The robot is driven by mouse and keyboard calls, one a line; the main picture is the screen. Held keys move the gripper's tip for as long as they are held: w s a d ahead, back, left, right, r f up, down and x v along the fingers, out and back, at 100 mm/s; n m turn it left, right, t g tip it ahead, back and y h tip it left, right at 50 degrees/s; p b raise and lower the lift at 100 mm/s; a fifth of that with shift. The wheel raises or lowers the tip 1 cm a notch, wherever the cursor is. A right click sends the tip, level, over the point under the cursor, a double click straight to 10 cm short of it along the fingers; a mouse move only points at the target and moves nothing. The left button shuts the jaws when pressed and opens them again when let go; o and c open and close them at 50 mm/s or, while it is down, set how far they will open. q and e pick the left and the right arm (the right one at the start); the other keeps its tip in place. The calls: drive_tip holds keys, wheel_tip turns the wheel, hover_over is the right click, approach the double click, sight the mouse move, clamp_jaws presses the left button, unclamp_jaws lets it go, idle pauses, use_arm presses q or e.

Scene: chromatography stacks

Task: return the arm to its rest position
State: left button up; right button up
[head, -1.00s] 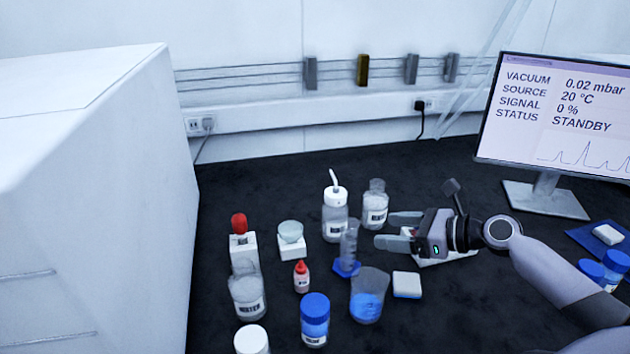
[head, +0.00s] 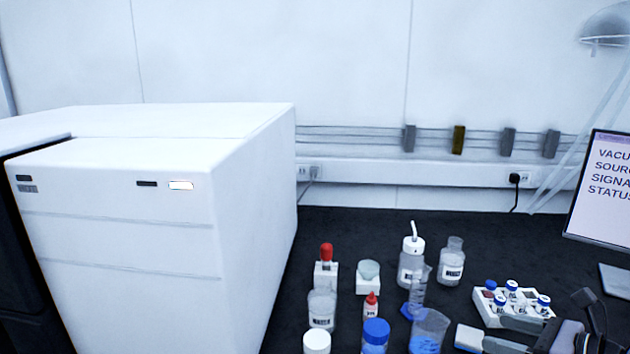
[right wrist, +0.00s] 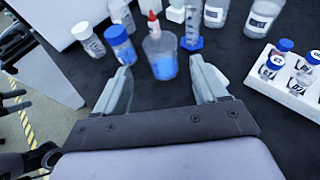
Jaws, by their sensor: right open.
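My right gripper (head: 508,334) is at the lower right of the head view, low over the bench, near the front of a white vial rack (head: 487,314). In the right wrist view its two fingers (right wrist: 165,88) are spread apart with nothing held between them. Beyond the fingertips stands a beaker of blue liquid (right wrist: 160,57). The rack also shows at the right of the wrist view (right wrist: 262,75), holding several blue-capped vials. My left gripper is in neither view.
Close by stand a graduated cylinder (head: 418,289), a blue-capped bottle (head: 375,338), a wash bottle (head: 411,266), a red dropper bottle (head: 371,307) and a labelled jar (head: 453,264). A large white instrument (head: 130,240) fills the left. A monitor (head: 603,190) stands at right.

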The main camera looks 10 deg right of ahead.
drive_tip(key=s+a+f+n+g, duration=0.1)
drive_tip(key=s+a+f+n, duration=0.1)
drive_tip(key=a+f+n, duration=0.1)
drive_tip(key=s+a+f+n+g, duration=0.1)
drive_tip(key=s+a+f+n, duration=0.1)
drive_tip(key=a+f+n, duration=0.1)
drive_tip(key=s+a+f+n+g, duration=0.2)
drive_tip(key=a+f+n, duration=0.1)
drive_tip(key=n, duration=0.1)
drive_tip(key=shift+s+f, duration=0.2)
drive_tip(key=shift+s, duration=0.15)
drive_tip(key=s+a+f+n+g+h, duration=0.2)
drive_tip(key=s+a+n+h, duration=0.2)
drive_tip(key=s+n, duration=0.55)
drive_tip(key=s+a+f+n+g+h, duration=0.1)
drive_tip(key=s+a+n+g+h, duration=0.15)
drive_tip(key=s+n, duration=0.7)
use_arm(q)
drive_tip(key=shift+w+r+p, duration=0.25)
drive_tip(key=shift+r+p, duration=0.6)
use_arm(e)
drive_tip(key=w+a+f+n+t+y, duration=0.1)
drive_tip(key=w+a+f+n+t, duration=0.2)
drive_tip(key=w+f+t, duration=0.4)
drive_tip(key=shift+x, duration=1.15)
drive_tip(key=shift+w+a+r, duration=0.1)
drive_tip(key=shift+a+r, duration=0.05)
drive_tip(key=shift+r, duration=0.05)
